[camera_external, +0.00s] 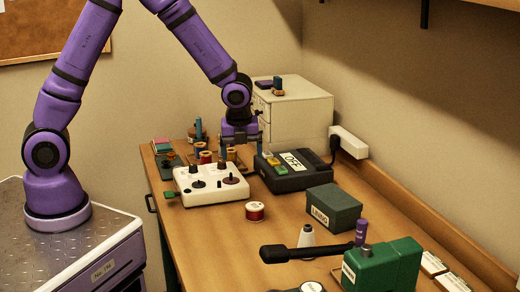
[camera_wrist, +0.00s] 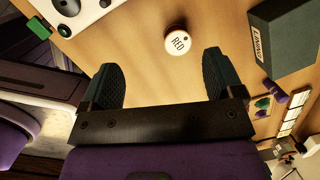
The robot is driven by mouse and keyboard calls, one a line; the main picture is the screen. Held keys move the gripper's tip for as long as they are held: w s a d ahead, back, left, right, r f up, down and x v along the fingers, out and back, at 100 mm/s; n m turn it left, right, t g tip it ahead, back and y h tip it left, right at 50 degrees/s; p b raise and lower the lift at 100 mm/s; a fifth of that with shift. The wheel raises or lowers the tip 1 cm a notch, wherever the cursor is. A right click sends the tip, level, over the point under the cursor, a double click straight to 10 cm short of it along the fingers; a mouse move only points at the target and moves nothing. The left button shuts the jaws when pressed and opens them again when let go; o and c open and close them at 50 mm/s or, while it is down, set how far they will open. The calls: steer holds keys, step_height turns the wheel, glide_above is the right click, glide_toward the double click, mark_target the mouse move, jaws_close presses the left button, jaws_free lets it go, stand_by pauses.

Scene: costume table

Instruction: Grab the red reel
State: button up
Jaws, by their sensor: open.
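The red reel (camera_external: 255,211) stands alone on the wooden table, in front of the white control box. In the wrist view the reel (camera_wrist: 178,41) shows its pale round top, marked RED, ahead of the fingertips and nearer the right finger. My gripper (camera_external: 241,141) is above the back part of the table, beyond the white box and well apart from the reel. In the wrist view my gripper (camera_wrist: 161,72) has its two dark fingers wide apart with nothing between them.
A white control box (camera_external: 210,186) with knobs lies left of the reel. Several other reels (camera_external: 206,157) stand behind it. A white cone (camera_external: 306,237) and a green machine (camera_external: 385,268) stand in front.

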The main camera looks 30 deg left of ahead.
mark_target(254, 207)
steer(key=d+f+m, duration=0.1)
steer(key=s+d+f+m, duration=0.1)
steer(key=f, duration=0.1)
steer(key=s+d+f+m, duration=0.1)
steer(key=d+f, duration=0.1)
steer(key=shift+s+d+f, duration=0.15)
steer(key=shift+f, duration=0.1)
steer(key=f, duration=0.5)
steer(key=shift+w+f, duration=0.15)
steer(key=shift+w, duration=0.2)
steer(key=f, duration=0.4)
steer(key=shift+s+d, duration=0.25)
steer(key=shift+w+f, duration=0.1)
steer(key=shift+f, duration=0.5)
steer(key=c, duration=1)
